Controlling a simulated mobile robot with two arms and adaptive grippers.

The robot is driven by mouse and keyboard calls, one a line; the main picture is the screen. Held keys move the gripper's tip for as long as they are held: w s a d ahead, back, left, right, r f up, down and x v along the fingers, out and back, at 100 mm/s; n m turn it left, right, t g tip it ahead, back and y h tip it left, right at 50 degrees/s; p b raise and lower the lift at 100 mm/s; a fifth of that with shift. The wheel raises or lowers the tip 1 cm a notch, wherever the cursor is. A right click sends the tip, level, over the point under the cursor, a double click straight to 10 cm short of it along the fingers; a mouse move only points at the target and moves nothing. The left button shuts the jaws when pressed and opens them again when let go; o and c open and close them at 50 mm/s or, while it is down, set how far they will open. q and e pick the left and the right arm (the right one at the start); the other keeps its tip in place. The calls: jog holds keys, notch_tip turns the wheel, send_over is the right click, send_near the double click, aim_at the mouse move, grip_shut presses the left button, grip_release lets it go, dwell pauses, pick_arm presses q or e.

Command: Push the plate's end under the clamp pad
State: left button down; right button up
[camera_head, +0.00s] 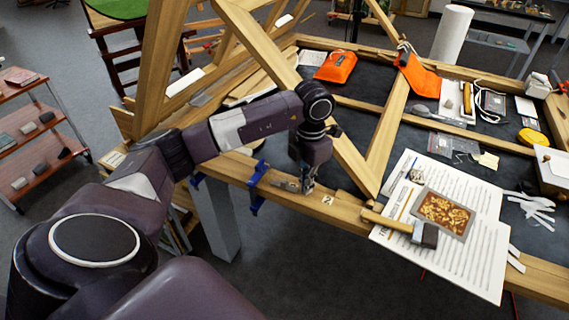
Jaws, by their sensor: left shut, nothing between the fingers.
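A blue clamp (258,173) grips the front wooden beam of the frame table, with its lower part below the beam. A small grey metal plate (289,184) appears to lie on the beam, right of the clamp. Whether its left end is under the clamp pad is too small to tell. My left gripper (308,188) points down at the beam, right of the clamp and close to the plate's right end. Its fingers are shut and empty. I cannot tell whether they touch the plate. My right gripper is not in view.
A hammer (424,234) and a gilt fragment (444,212) lie on printed sheets (471,259) to the right. Slanted wooden beams (346,160) rise behind my left gripper. Orange pouches (336,66) lie farther back. A small marked tag (327,200) is on the beam.

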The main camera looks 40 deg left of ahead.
pick_arm(q)
jog(key=shift+f+b, duration=0.45)
jog(key=shift+f, duration=0.25)
jog(key=shift+r, duration=0.1)
jog(key=shift+a, duration=0.25)
jog(key=shift+s+a, duration=0.15)
jog(key=shift+a, duration=0.15)
